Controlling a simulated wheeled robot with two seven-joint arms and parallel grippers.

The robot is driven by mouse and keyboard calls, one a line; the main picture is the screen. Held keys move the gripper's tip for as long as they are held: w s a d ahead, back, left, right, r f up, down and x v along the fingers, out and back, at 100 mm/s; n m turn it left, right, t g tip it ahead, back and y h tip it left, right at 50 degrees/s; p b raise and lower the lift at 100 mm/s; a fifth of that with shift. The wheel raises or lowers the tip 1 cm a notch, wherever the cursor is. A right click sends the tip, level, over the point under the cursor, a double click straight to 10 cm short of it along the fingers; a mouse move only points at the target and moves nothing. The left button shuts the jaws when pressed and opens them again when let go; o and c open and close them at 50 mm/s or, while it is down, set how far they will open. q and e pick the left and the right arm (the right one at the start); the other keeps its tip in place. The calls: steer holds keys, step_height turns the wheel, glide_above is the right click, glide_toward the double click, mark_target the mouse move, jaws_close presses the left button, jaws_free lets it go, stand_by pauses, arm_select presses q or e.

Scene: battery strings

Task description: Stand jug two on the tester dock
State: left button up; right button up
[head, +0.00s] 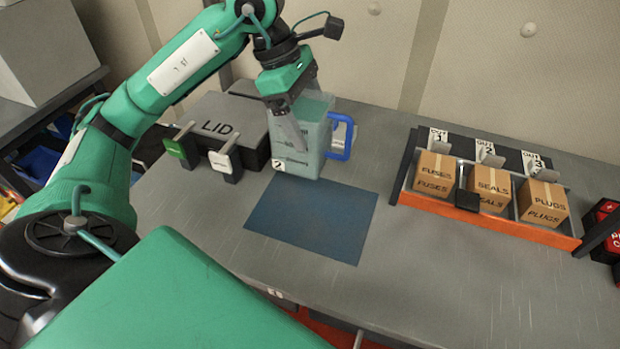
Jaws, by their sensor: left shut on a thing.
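Jug two (313,140) is a clear, pale-tinted jug with a blue handle on its right side and a white tag reading 2 low on its left. It is upright, just behind a flat blue mat (310,222). My left gripper (297,132) comes down from above and is shut on the jug, its fingers at the upper left part. I cannot tell whether the jug's base touches the bench. No part in view is clearly marked as the tester dock. My right gripper is not in view.
An orange-fronted rack (490,221) at right holds boxes of fuses, seals and plugs. The bench between is clear.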

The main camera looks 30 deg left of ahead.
arm_select(q)
step_height(320, 180, down, 15)
steer(key=p, duration=0.1)
stand_by(0.7)
steer(key=shift+f, duration=0.2)
steer(key=o, duration=1.8)
steer(key=shift+c, duration=0.2)
